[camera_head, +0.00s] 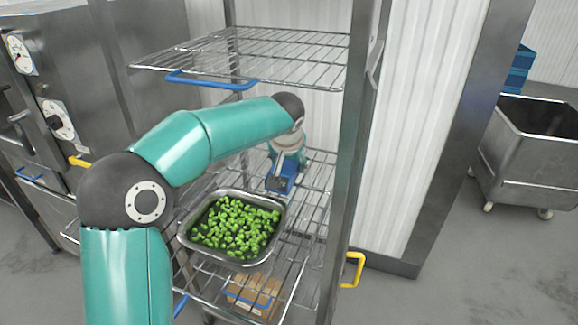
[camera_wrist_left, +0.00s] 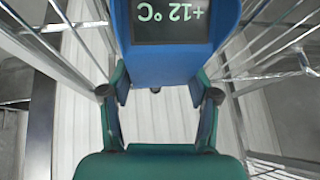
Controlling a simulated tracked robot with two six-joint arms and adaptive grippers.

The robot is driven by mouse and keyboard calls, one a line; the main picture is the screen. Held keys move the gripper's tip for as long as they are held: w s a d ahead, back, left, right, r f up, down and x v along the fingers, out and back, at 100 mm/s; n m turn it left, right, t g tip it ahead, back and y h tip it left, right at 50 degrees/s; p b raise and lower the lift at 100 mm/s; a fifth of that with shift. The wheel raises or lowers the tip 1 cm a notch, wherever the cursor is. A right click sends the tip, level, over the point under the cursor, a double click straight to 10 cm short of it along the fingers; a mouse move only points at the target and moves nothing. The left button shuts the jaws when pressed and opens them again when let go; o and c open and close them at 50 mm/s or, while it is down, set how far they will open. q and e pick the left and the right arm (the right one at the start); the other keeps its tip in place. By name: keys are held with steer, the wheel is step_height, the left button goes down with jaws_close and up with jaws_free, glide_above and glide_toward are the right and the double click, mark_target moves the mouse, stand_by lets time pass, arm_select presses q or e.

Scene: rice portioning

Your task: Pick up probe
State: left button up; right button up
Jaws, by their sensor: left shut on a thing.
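The probe (camera_head: 280,184) is a blue block with a dark display. It is at the rack's middle wire shelf, behind the tray of green pieces. In the left wrist view the probe (camera_wrist_left: 172,62) fills the top centre, and its display reads +12 °C, upside down. My left gripper (camera_head: 285,163) reaches down to it from above in the head view. In the wrist view the left gripper's (camera_wrist_left: 160,93) two fingers lie on either side of the probe, shut on it. Whether the probe is lifted off the wires cannot be told. My right gripper is not in view.
A steel tray (camera_head: 251,264) of green vegetable pieces stands in front of the probe on the rack. An upper wire shelf (camera_head: 290,72) is above, and a rack post (camera_head: 350,175) stands right. A cardboard box (camera_head: 250,291) is below. A steel cart (camera_head: 530,165) stands far right.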

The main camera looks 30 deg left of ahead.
arm_select(q)
steer(key=shift+r, duration=0.25)
steer(key=shift+c, duration=0.7)
steer(key=shift+r, duration=0.25)
steer(key=s+d+b, duration=0.1)
steer(key=s, duration=0.1)
steer(key=s+d+b, duration=0.1)
steer(key=s+d, duration=0.1)
steer(key=s, duration=0.1)
steer(key=s+d+b, duration=0.1)
steer(key=s, duration=0.1)
steer(key=shift+s+d+b, duration=0.15)
steer(key=shift+b, duration=0.2)
step_height(320, 180, up, 13)
steer(key=p, duration=0.3)
step_height(320, 180, up, 7)
steer(key=p, duration=0.7)
glide_above(287, 185)
steer(key=s, duration=0.1)
steer(key=shift+d, duration=0.35)
steer(key=shift+b, duration=0.3)
steer(key=shift+s, duration=0.1)
